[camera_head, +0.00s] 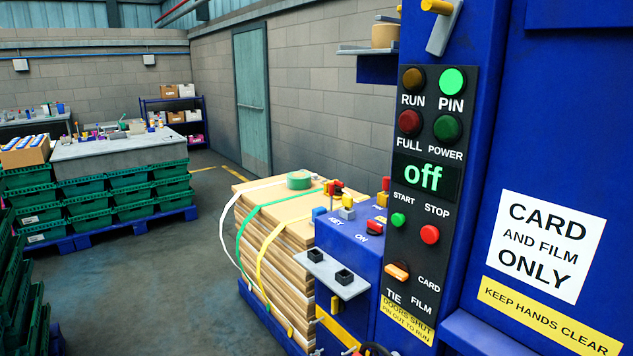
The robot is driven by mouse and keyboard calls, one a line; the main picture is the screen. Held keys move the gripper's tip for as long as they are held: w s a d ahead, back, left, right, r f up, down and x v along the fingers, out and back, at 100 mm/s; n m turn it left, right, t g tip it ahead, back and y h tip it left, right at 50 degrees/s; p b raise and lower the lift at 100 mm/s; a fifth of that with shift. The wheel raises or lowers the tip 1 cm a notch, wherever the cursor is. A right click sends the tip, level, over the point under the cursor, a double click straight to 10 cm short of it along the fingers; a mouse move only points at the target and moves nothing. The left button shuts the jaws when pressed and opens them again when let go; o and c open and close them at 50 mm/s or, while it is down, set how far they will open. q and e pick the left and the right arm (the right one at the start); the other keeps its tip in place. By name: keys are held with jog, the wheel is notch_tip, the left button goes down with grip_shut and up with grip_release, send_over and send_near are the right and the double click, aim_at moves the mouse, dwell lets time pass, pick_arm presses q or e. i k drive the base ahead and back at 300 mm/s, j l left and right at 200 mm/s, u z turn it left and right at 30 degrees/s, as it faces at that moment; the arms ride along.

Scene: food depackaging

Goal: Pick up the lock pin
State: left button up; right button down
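I cannot tell for certain which thing is the lock pin. A yellow-ended peg (437,7) sits in a grey bracket at the top of the blue machine (490,130), cut by the picture's top edge. Small red and yellow pieces (333,188) stand by the rear of the blue control box (350,245), and a yellow and grey piece (347,207) stands on it. The panel (428,200) has its PIN lamp (453,82) lit green, and its display reads "off". Neither of my grippers shows.
A strapped cardboard bale (277,255) with a green tape roll (299,180) on top stands left of the control box. A grey shelf (332,273) with two black sockets juts from the box. Green crates (130,195) under a grey worktop stand at left. The floor between is clear.

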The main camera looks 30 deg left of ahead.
aim_at(386, 180)
jog(key=j+u, duration=0.2)
jog(key=j, duration=0.4)
jog(key=i+j+u, duration=0.2)
jog(key=j, duration=0.35)
jog(key=j+z, duration=0.2)
jog(key=z, duration=0.2)
jog(key=j+z, duration=0.45)
jog(key=z, duration=0.3)
